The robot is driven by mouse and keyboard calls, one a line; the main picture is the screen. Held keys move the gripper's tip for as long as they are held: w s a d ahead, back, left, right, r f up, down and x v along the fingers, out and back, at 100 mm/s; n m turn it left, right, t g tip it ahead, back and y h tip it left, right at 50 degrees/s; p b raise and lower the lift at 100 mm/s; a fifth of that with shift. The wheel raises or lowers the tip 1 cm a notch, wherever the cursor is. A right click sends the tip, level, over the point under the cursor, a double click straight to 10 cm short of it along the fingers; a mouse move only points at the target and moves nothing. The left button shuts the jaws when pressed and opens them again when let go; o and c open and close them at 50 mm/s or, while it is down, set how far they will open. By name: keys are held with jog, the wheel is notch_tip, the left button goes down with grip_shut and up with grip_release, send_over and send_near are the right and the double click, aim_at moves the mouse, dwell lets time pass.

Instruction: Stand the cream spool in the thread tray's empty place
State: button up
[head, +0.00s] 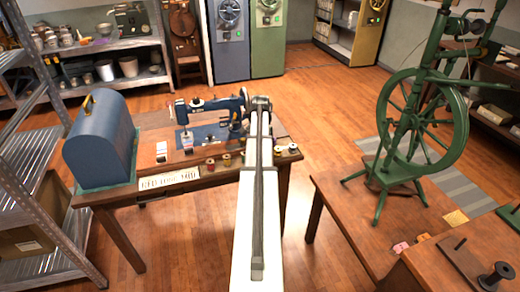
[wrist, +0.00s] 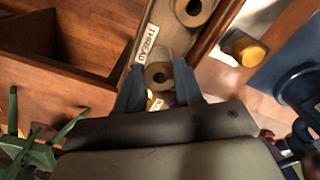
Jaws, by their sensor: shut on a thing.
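In the wrist view, the dark blue fingers of my gripper (wrist: 158,72) stand on either side of a tan-cream spool (wrist: 158,76), its round end and hole facing the camera. The gripper is shut on this spool. Around it is a narrow wooden thread tray (wrist: 172,38), marked by a white THREAD label (wrist: 146,44). Another tan spool (wrist: 193,9) sits farther along the tray. I cannot tell whether the held spool touches the tray's floor.
On the sewing table stand a blue sewing machine (head: 215,121), a blue cover (head: 99,142) and several small spools (head: 227,160). A green spinning wheel (head: 421,120) stands at the right. A yellow-ended thing (wrist: 243,48) lies right of the tray in the wrist view.

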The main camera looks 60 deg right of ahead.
jog(key=shift+f, duration=0.95)
jog(key=shift+c, duration=0.3)
jog(key=o, duration=0.8)
jog(key=shift+f, duration=0.1)
notch_tip(320, 180, up, 12)
jog(key=shift+r, duration=0.15)
